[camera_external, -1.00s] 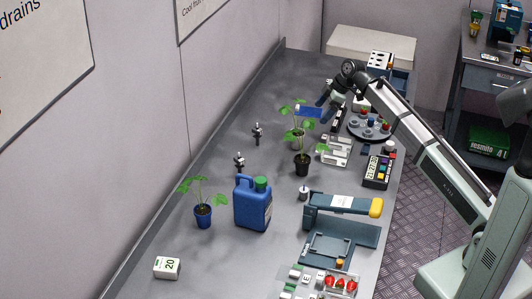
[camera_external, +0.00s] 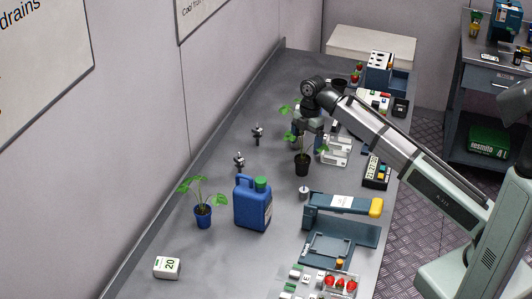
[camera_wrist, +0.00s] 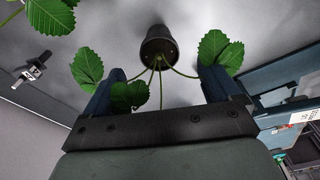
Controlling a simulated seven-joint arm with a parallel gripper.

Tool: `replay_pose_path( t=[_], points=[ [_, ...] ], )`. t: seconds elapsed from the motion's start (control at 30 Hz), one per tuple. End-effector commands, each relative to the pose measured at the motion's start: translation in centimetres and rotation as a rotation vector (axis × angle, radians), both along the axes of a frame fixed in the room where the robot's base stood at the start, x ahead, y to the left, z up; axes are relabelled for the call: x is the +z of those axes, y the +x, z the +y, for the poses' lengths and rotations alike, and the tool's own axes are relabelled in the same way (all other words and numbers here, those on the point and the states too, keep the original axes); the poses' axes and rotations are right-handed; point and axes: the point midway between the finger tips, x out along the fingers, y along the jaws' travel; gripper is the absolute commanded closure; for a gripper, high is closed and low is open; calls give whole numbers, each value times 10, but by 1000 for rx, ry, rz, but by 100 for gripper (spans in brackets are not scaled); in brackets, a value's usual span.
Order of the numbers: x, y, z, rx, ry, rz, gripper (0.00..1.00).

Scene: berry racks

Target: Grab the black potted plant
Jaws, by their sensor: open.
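The black potted plant (camera_external: 302,168) stands upright on the grey bench, with green leaves on thin stems. In the wrist view its black pot (camera_wrist: 158,45) is at the top centre. Its stems run toward my gripper (camera_wrist: 160,82), whose two dark blue fingers are apart, with the stems between them. Leaves lie beside and partly over both fingers. In the external view my gripper (camera_external: 308,132) is above the pot, among the leaves. I cannot tell whether the fingers touch the plant.
Another leafy plant (camera_external: 285,110) is just behind, mostly hidden by my gripper. A blue jug (camera_external: 253,205) and a blue-potted plant (camera_external: 203,216) stand nearer the camera. A white rack (camera_external: 334,156) is close on the right.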

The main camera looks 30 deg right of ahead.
Motion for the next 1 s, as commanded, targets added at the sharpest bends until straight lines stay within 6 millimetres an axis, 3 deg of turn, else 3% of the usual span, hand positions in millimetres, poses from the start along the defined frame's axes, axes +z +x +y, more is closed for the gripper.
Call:
replay_pose_path(
  t=[0.2, 0.63, 1.0],
  points=[
    [-32, -2, 3, -1, 0, 0, 10],
    [-54, -3, 7, -1, 1, 0, 10],
    [-94, -5, 13, -1, -2, -2, 10]
  ],
)
